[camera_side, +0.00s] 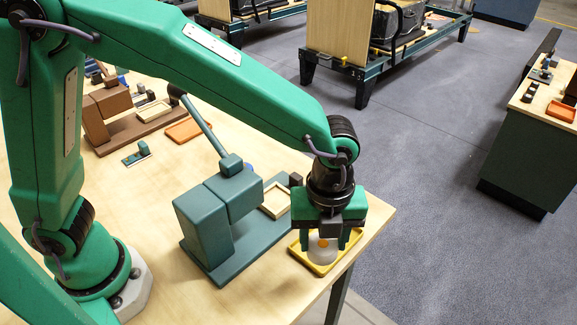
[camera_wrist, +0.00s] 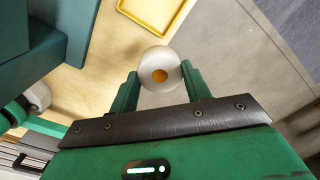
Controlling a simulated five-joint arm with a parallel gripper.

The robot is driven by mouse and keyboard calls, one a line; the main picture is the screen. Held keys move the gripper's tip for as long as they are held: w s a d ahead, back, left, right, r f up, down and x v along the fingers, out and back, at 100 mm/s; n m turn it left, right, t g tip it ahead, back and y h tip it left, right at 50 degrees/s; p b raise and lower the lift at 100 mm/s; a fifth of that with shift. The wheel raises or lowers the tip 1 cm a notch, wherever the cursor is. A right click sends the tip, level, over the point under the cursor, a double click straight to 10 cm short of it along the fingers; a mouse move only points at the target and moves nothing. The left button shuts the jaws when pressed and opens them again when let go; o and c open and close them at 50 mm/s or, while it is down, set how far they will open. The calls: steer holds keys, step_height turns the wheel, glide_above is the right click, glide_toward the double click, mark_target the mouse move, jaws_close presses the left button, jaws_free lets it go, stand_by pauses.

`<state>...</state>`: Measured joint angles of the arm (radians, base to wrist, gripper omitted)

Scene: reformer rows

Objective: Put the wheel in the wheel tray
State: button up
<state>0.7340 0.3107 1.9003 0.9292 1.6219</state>
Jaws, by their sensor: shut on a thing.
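The wheel, a pale grey disc with an orange centre (camera_side: 321,254), is between the two green fingers of my gripper (camera_side: 325,240). In the wrist view the wheel (camera_wrist: 160,83) sits at the fingertips of my gripper (camera_wrist: 160,72), which is shut on it. A yellow tray (camera_side: 299,260) lies near the table's corner. In the side view the wheel overlaps this tray and hides part of it. In the wrist view the tray (camera_wrist: 150,31) shows beyond the wheel, with a gap between them in the picture. The wheel's height above the tray is hard to tell.
A blue-green machine block (camera_side: 204,230) on a base stands left of the tray, with a small cream frame (camera_side: 275,200) beside it. A brown machine (camera_side: 108,105) and an orange tray (camera_side: 190,130) are farther back. The table's edge is close on the right.

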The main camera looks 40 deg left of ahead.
steer(key=w+a+f, duration=0.1)
steer(key=w+f, duration=0.1)
steer(key=w, duration=0.1)
steer(key=w+a+f, duration=0.2)
steer(key=w, duration=0.1)
steer(key=w+a+f, duration=0.1)
steer(key=w+f, duration=0.1)
steer(key=shift+w+a, duration=0.4)
steer(key=shift+f, duration=2)
steer(key=shift+f, duration=0.15)
steer(key=o, duration=1)
step_height(320, 180, up, 12)
steer(key=shift+r, duration=0.2)
